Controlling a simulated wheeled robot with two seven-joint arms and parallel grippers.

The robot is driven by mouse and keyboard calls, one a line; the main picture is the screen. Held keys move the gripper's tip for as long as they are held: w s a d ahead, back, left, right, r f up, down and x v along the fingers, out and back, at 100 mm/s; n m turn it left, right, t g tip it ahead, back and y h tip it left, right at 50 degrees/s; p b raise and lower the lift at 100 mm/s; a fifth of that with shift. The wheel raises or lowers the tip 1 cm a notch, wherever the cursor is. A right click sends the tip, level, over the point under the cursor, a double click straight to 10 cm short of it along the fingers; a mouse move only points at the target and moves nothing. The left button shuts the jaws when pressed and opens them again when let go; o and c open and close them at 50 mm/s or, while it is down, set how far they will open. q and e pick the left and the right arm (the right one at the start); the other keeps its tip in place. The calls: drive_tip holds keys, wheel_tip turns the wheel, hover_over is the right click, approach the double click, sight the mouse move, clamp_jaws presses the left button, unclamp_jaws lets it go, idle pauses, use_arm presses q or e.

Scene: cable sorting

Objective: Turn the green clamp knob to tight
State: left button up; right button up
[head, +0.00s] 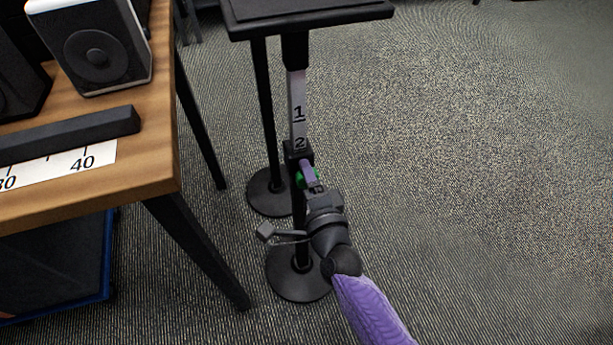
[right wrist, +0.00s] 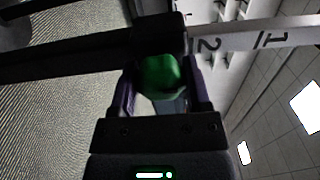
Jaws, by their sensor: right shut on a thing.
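The green clamp knob (right wrist: 161,78) sits on a black clamp collar on a stand's post. In the right wrist view it is between the two purple fingers of my right gripper (right wrist: 163,92), which is shut on it. In the head view only a sliver of the green knob (head: 299,177) shows beside my right gripper (head: 309,178); the rest is hidden behind the gripper. Whether the knob is tight cannot be seen. My left gripper is not in view.
The stand's silver post (head: 297,97) carries the marks 1 and 2 above the collar and a black top plate (head: 306,14). Round black bases (head: 297,283) stand on the carpet. A wooden desk (head: 150,150) with a speaker (head: 104,45) is at left. The floor at right is clear.

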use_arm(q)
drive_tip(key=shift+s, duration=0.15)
use_arm(e)
drive_tip(key=o, duration=1)
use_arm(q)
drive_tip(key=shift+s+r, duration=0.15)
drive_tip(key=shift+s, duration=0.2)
use_arm(e)
drive_tip(key=shift+o, duration=1.4)
use_arm(q)
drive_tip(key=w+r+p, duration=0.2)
drive_tip(key=p, duration=0.1)
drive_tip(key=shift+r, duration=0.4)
use_arm(e)
drive_tip(key=v, duration=1)
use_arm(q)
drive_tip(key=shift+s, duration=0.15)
